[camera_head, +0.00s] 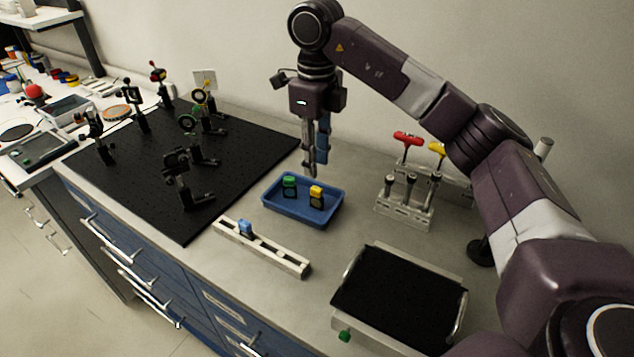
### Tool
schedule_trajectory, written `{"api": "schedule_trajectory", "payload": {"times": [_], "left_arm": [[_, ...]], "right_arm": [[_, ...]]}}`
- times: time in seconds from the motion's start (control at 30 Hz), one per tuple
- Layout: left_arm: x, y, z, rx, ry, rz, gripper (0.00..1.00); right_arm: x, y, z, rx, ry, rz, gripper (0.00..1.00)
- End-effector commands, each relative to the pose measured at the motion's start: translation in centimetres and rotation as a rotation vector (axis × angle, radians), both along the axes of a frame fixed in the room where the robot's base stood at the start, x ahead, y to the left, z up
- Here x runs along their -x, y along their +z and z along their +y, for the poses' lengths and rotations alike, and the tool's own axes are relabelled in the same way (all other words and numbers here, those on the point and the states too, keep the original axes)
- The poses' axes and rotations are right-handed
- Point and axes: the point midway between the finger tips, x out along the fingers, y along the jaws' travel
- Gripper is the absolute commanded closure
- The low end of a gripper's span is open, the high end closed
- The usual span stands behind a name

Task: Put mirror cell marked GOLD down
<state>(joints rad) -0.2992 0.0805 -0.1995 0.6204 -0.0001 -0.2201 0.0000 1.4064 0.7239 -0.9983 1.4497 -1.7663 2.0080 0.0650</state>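A small dark mirror cell with a yellow top (316,197) sits in the blue tray (274,208), towards its right side. Its marking is too small to read; yellow is the closest match to GOLD. A similar cell with a green top (290,185) sits in the tray's left part. My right gripper (313,170) points down above the tray's back edge, apart from both cells. Nothing clearly shows between its fingers, and their opening is hard to make out. A blue upright piece shows beside the fingers; I cannot tell what it is. My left gripper is out of view.
A pale rail (275,252) with a blue-topped piece (245,228) lies in front of the tray. A black breadboard (150,190) with optics mounts stands left. A tool rack (403,211) and a black-topped platform (400,298) are at right. Bare bench lies between them.

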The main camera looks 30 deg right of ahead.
Motion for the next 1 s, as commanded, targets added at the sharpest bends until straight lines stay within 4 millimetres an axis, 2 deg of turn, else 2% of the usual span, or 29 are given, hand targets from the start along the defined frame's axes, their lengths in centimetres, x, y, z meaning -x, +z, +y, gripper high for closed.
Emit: {"api": "schedule_trajectory", "payload": {"times": [0.03, 0.1, 0.3, 1.0], "left_arm": [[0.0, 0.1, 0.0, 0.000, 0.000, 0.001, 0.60], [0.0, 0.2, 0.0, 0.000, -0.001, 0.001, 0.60], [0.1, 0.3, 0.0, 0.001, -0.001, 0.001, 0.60], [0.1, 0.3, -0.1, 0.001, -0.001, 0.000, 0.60]], "right_arm": [[-0.1, 1.1, -0.1, 0.003, -0.002, -0.003, 0.73], [0.0, 2.1, -0.1, 0.003, -0.002, -0.002, 0.73], [0.0, 3.6, -0.1, 0.002, -0.001, 0.001, 0.73], [0.0, 3.9, -0.1, 0.001, -0.001, 0.002, 0.73]]}}
